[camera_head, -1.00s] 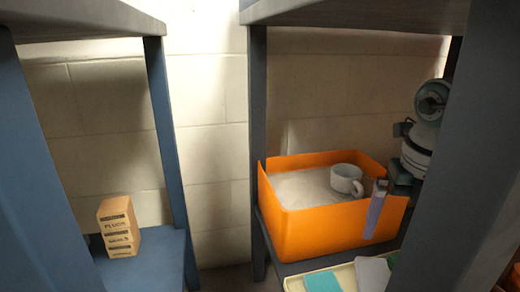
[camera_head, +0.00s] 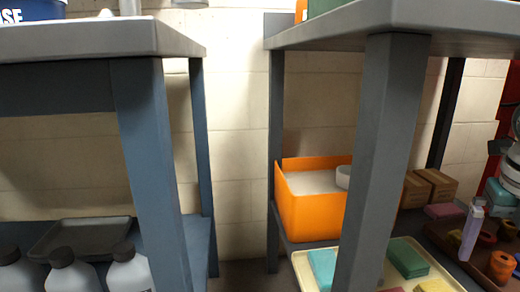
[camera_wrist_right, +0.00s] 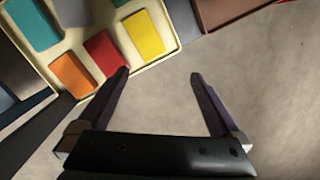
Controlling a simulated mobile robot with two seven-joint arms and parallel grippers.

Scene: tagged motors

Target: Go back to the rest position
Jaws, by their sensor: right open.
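My left gripper is in neither current view.
An orange bin (camera_head: 305,208) with a white mug (camera_head: 343,177) stands behind a grey shelf leg (camera_head: 383,150). The cream tray (camera_wrist_right: 172,42) holds coloured blocks. The brown tray (camera_head: 452,240) carries small parts. Bottles (camera_head: 128,268) stand on the left blue shelf.

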